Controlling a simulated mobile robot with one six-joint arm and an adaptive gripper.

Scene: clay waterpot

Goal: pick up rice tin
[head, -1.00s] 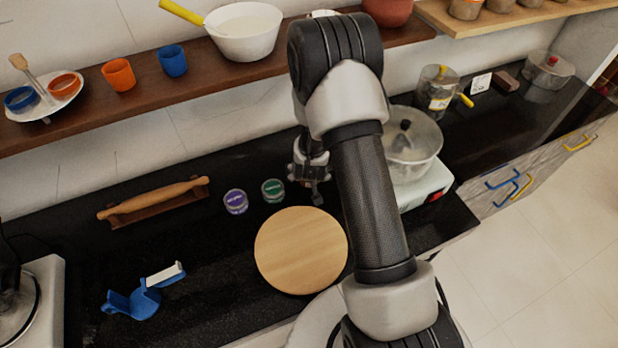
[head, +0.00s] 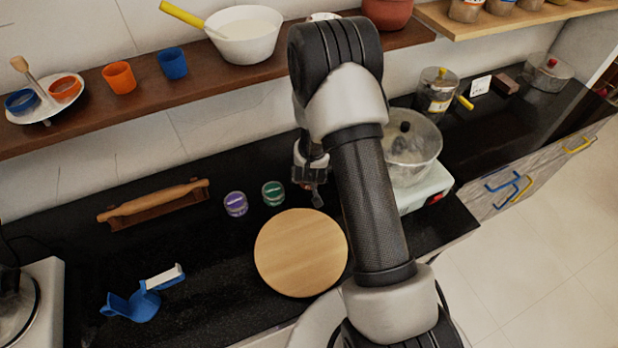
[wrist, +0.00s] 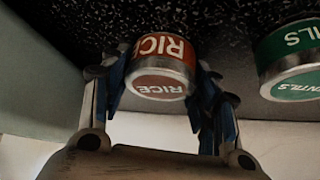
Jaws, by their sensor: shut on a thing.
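The rice tin (wrist: 161,66) is a small round tin with a red-brown RICE label on its side and another on its end face. In the wrist view it sits between the blue-padded fingers of my gripper (wrist: 165,92), which is shut on it. I cannot tell whether it touches the black counter. In the head view my gripper (head: 316,192) is over the counter behind the round wooden board, partly covered by my arm. The rice tin cannot be made out there.
A green lentils tin (wrist: 292,58) stands close beside the rice tin; it also shows in the head view (head: 273,193). A purple-labelled tin (head: 236,204) stands left of it. The wooden board (head: 301,253) lies in front. A stove with a lidded pot (head: 412,150) is right.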

